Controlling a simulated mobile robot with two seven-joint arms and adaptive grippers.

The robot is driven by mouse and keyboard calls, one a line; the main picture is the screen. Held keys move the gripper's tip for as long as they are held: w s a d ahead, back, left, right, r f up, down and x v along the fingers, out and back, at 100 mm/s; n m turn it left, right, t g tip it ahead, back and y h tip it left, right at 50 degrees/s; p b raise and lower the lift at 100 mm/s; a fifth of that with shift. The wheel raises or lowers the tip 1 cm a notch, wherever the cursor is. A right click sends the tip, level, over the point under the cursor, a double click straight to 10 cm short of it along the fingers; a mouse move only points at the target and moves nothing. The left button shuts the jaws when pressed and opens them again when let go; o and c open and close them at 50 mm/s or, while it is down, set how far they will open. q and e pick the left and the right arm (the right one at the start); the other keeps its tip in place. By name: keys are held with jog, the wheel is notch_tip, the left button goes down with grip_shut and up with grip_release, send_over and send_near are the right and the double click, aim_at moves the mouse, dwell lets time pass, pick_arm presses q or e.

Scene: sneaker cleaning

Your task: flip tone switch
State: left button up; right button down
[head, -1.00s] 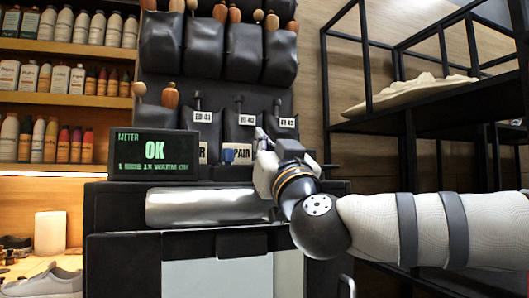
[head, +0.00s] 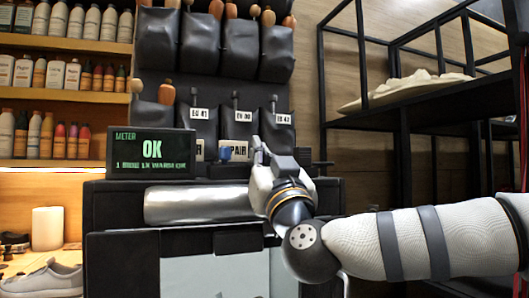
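A small blue switch-like piece (head: 224,153) stands on top of the black cabinet, in front of the "PAIR" label (head: 240,147). I take it to be the tone switch, but it is too small to read its position. The meter (head: 151,152) to its left shows "OK" in green, with a small text line below. My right gripper (head: 257,147) is just right of the blue piece, with a visible gap in the picture. It points up and away from me, seen from behind, so its finger opening is unclear. My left gripper is out of view.
A silver cylinder (head: 195,204) lies along the cabinet front below the gripper. Black pouches with tool handles (head: 240,45) hang behind. A black metal rack (head: 410,120) stands at right. Bottle shelves (head: 65,48) and a grey sneaker (head: 45,281) are at left.

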notch_tip(320, 180, up, 5)
jog(key=s+p, duration=0.2)
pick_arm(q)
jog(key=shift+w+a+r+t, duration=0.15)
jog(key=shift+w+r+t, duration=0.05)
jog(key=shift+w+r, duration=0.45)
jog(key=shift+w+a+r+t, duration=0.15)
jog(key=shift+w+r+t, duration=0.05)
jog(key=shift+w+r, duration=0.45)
pick_arm(e)
jog(key=s+d+f, duration=0.2)
jog(key=s+f, duration=0.3)
jog(key=f, duration=0.3)
jog(key=shift+d+f, duration=0.15)
jog(key=shift+f, duration=0.05)
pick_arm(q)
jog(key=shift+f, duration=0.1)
